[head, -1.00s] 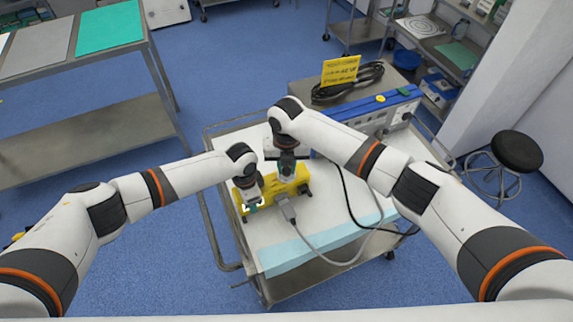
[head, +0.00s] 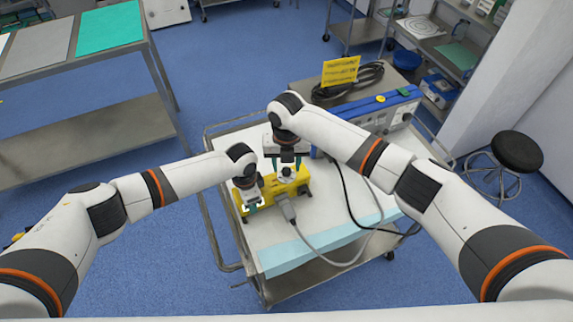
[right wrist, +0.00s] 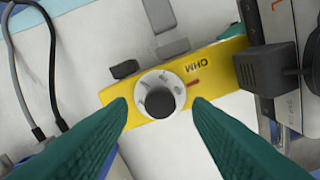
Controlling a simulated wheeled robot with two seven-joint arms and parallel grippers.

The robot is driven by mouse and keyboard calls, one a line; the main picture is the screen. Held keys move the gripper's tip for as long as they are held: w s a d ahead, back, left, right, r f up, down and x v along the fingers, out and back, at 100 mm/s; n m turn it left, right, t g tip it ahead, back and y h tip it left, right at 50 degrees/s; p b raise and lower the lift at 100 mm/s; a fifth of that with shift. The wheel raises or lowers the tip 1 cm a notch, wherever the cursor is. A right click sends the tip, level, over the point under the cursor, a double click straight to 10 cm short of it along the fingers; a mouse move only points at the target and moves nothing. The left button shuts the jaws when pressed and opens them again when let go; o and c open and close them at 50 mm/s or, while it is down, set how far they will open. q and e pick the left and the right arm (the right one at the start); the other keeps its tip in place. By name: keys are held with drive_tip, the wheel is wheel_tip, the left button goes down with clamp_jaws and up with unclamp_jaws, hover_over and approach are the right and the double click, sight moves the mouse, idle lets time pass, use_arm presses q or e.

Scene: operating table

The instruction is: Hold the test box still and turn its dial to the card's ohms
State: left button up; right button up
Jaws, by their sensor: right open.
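The yellow test box (head: 282,188) lies on the cart, with its dial (head: 286,171) facing up. In the right wrist view the dial (right wrist: 160,97) has a dark knob on a white disc, beside the word OHM and a red mark. My right gripper (head: 286,166) is above the dial. Its green fingers are spread on both sides of the knob, apart from it. My left gripper (head: 252,204) is at the box's left end; its dark body (right wrist: 264,70) hides that end in the right wrist view, and its grip is unclear. The yellow card (head: 341,71) stands behind; its writing is unreadable.
The white-topped cart (head: 330,225) has rails around it. A grey cable (head: 325,262) runs from the box, and a black cable loops nearby. A blue-edged instrument (head: 385,108) and a coiled black cable (head: 350,85) are at the back. A stool (head: 517,152) stands right.

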sight(287, 169)
wheel_tip(287, 169, up, 10)
drive_tip(key=shift+r, duration=0.25)
idle(0.3)
use_arm(q)
drive_tip(key=o, duration=1.3)
